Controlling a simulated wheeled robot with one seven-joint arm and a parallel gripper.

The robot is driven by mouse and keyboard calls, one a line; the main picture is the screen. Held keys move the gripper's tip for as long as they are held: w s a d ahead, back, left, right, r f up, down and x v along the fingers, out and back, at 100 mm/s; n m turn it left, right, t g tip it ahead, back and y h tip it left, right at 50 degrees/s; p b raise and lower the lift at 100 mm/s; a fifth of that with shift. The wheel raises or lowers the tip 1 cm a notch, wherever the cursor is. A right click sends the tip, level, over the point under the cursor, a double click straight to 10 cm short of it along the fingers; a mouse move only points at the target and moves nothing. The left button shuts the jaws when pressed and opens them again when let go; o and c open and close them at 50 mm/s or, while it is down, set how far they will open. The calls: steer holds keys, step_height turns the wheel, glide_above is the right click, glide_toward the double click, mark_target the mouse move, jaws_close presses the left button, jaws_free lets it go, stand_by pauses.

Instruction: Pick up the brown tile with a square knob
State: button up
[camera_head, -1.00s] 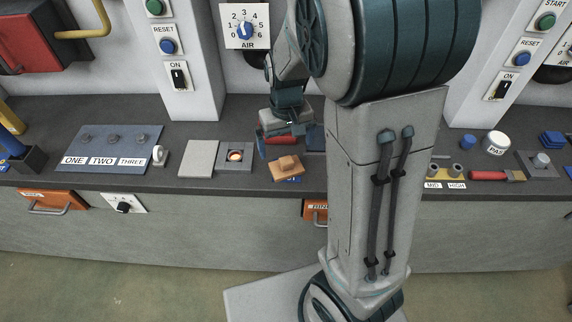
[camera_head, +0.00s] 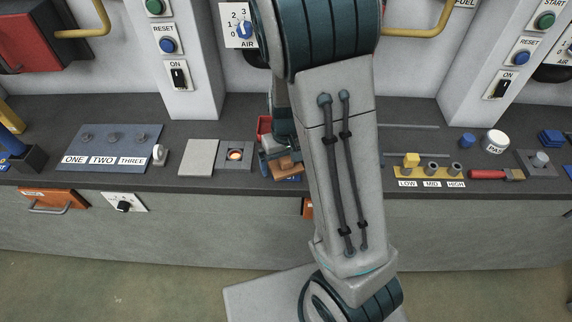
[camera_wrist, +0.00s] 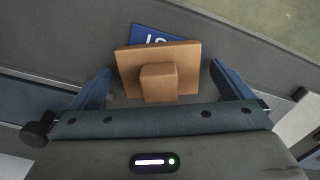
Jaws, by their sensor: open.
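The brown tile (camera_wrist: 185,60) with its square knob (camera_wrist: 158,83) lies flat on the dark counter, and its edge covers part of a blue label (camera_wrist: 150,36). In the wrist view it sits between the two blue fingers of my gripper (camera_wrist: 165,85), which is open and apart from the tile on both sides. In the head view the tile (camera_head: 287,168) shows near the counter's front edge, partly hidden by my gripper (camera_head: 278,158) over it. My arm covers the area to its right.
A grey block with a glowing round light (camera_head: 235,155) and a grey plate (camera_head: 198,158) lie to the left. A red bin (camera_head: 264,126) stands behind my gripper. A yellow holder (camera_head: 430,171) with a yellow block lies right of my arm.

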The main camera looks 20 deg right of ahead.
steer(key=c, duration=1.1)
steer(key=shift+c, duration=0.2)
steer(key=shift+r, duration=0.1)
